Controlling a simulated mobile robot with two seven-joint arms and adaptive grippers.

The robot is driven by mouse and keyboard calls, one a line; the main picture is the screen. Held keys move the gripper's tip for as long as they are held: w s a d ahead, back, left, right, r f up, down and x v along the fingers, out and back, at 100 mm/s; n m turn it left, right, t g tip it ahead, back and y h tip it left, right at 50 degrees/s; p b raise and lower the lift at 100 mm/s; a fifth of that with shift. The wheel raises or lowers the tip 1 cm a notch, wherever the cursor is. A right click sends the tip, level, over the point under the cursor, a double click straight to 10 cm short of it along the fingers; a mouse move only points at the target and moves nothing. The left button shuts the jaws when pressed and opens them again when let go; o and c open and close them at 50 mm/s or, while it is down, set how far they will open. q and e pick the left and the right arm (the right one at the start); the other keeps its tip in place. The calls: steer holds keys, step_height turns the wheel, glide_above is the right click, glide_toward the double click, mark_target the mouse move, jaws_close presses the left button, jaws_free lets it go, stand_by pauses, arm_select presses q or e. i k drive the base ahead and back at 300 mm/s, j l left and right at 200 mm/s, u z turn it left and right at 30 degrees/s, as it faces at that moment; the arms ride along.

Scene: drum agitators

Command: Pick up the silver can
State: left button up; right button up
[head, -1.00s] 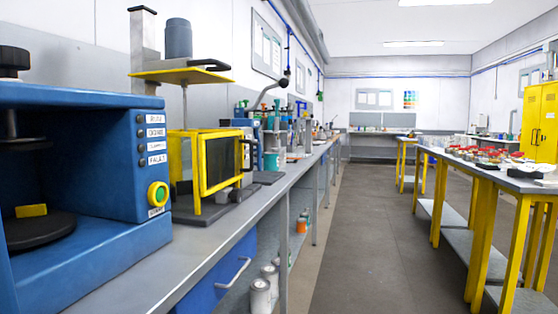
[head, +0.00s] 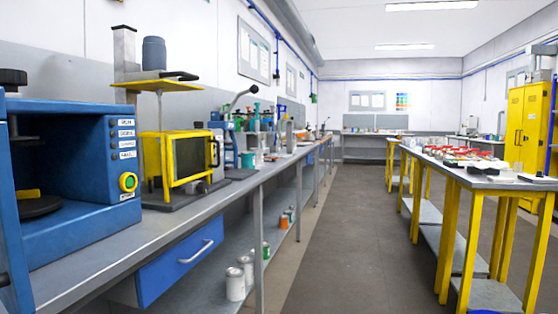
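Two silver-white cans stand upright on the lower shelf under the left bench. The nearer can (head: 235,284) is close to the front of the shelf, and the other can (head: 246,268) is just behind it. I cannot tell which of them is the silver can of the task. Neither of my grippers is in view, and nothing is seen touching the cans.
The left bench (head: 95,262) carries a blue machine (head: 75,228) and a yellow-framed device (head: 178,160). A blue drawer (head: 180,262) is left of the cans. Orange cans (head: 284,221) stand farther along the shelf. The aisle floor (head: 345,255) is clear; a yellow-legged table (head: 470,182) is right.

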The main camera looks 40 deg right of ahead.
mark_target(259, 155)
steer(key=l+z, duration=0.1)
steer(key=z, duration=1.55)
steer(key=i+l+z, duration=0.2)
steer(key=i, duration=1.25)
steer(key=i+j+u, duration=0.15)
steer(key=i, duration=1.5)
steer(key=i+l+u, duration=0.15)
steer(key=i, duration=1.5)
steer(key=i+u, duration=0.45)
steer(key=i, duration=0.25)
steer(key=i+l+u, duration=0.25)
steer(key=i+u, duration=0.15)
steer(key=i, duration=0.25)
